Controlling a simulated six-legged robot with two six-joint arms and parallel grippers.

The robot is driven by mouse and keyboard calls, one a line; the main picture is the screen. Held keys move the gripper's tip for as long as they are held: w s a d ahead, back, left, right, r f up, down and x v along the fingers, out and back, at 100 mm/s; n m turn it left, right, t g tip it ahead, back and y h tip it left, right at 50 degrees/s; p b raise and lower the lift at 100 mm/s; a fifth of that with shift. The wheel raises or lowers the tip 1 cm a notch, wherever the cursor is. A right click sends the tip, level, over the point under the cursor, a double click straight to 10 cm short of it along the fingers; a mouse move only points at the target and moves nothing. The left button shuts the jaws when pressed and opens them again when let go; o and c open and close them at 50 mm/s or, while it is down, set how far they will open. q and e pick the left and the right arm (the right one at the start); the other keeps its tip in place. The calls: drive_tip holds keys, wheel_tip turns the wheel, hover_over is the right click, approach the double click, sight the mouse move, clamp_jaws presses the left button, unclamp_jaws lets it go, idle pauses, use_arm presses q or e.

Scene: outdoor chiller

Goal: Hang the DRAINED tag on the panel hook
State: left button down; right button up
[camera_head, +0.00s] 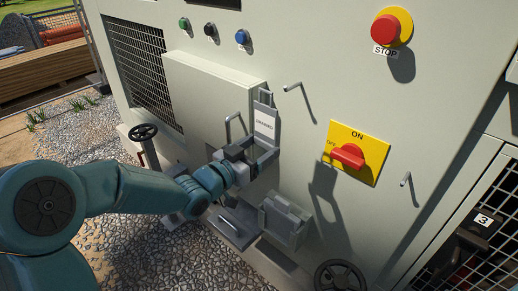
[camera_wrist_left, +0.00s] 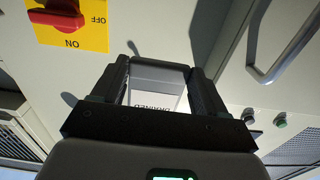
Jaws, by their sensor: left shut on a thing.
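The DRAINED tag (camera_head: 265,124) is a pale upright plate with dark lettering, held in front of the panel. My left gripper (camera_head: 265,146) is shut on it. In the left wrist view the tag (camera_wrist_left: 158,88) sits between the two dark fingers of my left gripper (camera_wrist_left: 158,72), its lettering upside down and partly covered. A thin metal peg (camera_head: 292,87), which looks like a hook, sticks out of the panel just right of and above the tag, apart from it in the picture. A second similar peg (camera_head: 405,181) is further right. My right gripper is not in view.
A yellow ON/OFF plate with a red rotary switch (camera_head: 348,156) is right of the tag. A red STOP button (camera_head: 385,30) is above it. A raised box with a handle (camera_head: 205,85) stands out left of the tag. Grey brackets (camera_head: 285,220) and a handwheel (camera_head: 340,276) are below.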

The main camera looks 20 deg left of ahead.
use_arm(q)
drive_tip(key=shift+s, duration=0.1)
drive_tip(key=shift+f+b, duration=0.1)
drive_tip(key=shift+b, duration=0.25)
drive_tip(key=shift+d, duration=0.1)
drive_tip(key=shift+b+x, duration=0.4)
drive_tip(key=shift+x, duration=2.05)
drive_tip(key=shift+b, duration=0.4)
